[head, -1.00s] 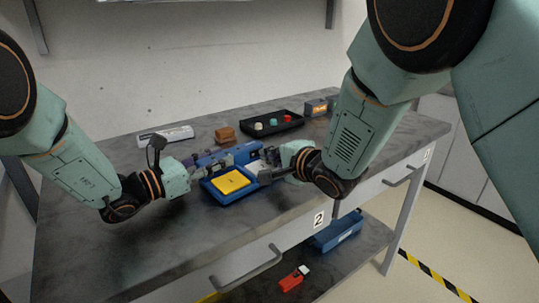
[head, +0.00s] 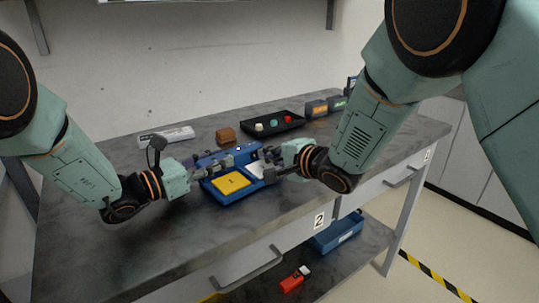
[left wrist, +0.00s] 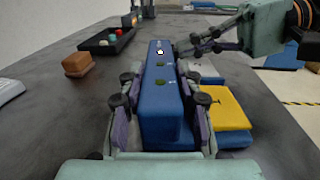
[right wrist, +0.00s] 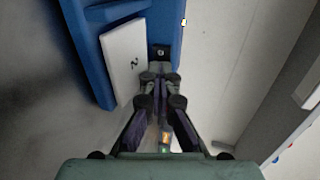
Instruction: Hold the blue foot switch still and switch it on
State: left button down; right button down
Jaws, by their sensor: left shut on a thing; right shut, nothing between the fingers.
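The blue foot switch (head: 222,156) lies on the grey table. It has a yellow pedal (head: 231,182) marked 1 and a white pedal (right wrist: 126,62) marked 2. My left gripper (head: 203,168) is shut on the switch's raised blue housing (left wrist: 160,95), one finger along each side. Two dark green round marks and a white symbol show on the housing top. My right gripper (head: 266,163) is shut and empty at the white-pedal end. In the right wrist view its fingertips (right wrist: 158,84) are just below a small black square (right wrist: 159,53) beside the white pedal. Contact cannot be told.
A black tray (head: 289,127) with several coloured knobs, a brown block (head: 225,134) and a white device (head: 166,136) stand behind. Small boxes (head: 317,108) sit at the back right. A blue bin (head: 338,235) and a red object (head: 294,279) are on the lower shelf.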

jog(key=shift+s+a, duration=0.5)
jog(key=shift+s+d, duration=0.2)
jog(key=shift+s, duration=0.1)
jog(key=a+v, duration=0.1)
jog(key=v, duration=1.2)
jog(key=shift+s+f, duration=0.3)
jog(key=shift+s, duration=0.2)
jog(key=shift+w+d+m+t+h, duration=0.15)
jog(key=shift+d+m+t+h, duration=0.2)
jog(key=shift+d+h, duration=0.3)
